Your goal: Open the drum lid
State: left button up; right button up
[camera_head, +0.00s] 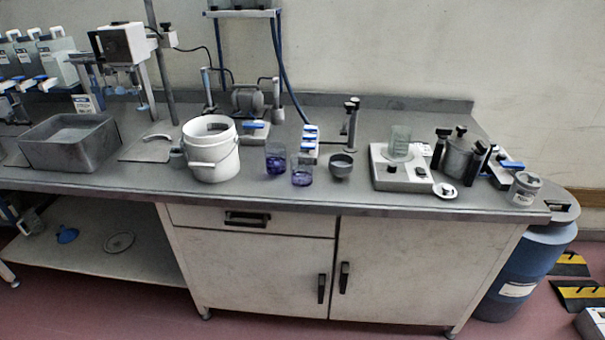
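A blue drum (531,258) stands on the floor at the right end of the bench, partly hidden behind the bench corner. It has a white label on its side. Its grey lid (566,214) lies on top and looks closed, with a dark handle or slot on it. The lid's left part is hidden by the bench top and the small jar. Neither of my grippers is in view.
The bench (370,204) carries a white bucket (214,165), beakers with purple liquid (275,160), a flat device (402,177) and a small grey jar (524,189) near the drum. Yellow-black floor pieces (580,294) lie right of the drum. Red floor in front is clear.

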aim_at(565, 207)
jog(key=z, duration=1.3)
jog(key=i+l, duration=0.6)
jog(key=i, duration=0.25)
jog(key=j+u, duration=0.05)
